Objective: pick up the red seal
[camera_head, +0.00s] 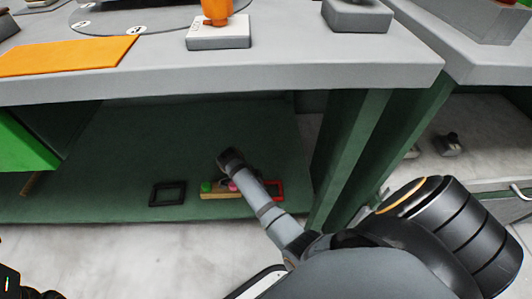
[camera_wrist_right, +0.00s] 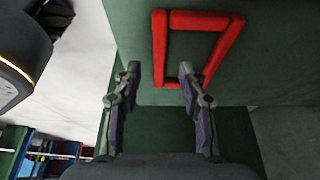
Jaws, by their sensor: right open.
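The red seal (camera_wrist_right: 224,48) is a rectangular frame with an open middle. In the right wrist view it lies on the green surface just beyond my right gripper (camera_wrist_right: 160,73). That gripper is open and empty, with its fingers apart. The seal's near end lies close to the right fingertip; I cannot tell whether they touch. In the head view the red seal (camera_head: 280,190) shows partly on the green lower shelf, beside my right arm, which hides some of it. The right fingers are not clear there.
A black frame (camera_head: 168,193) lies on the lower shelf (camera_head: 110,150) to the left. A tan block (camera_head: 214,195) with green and pink parts lies beside the seal. The grey tabletop (camera_head: 290,62) overhangs the shelf, and a green leg (camera_head: 346,150) stands to the right.

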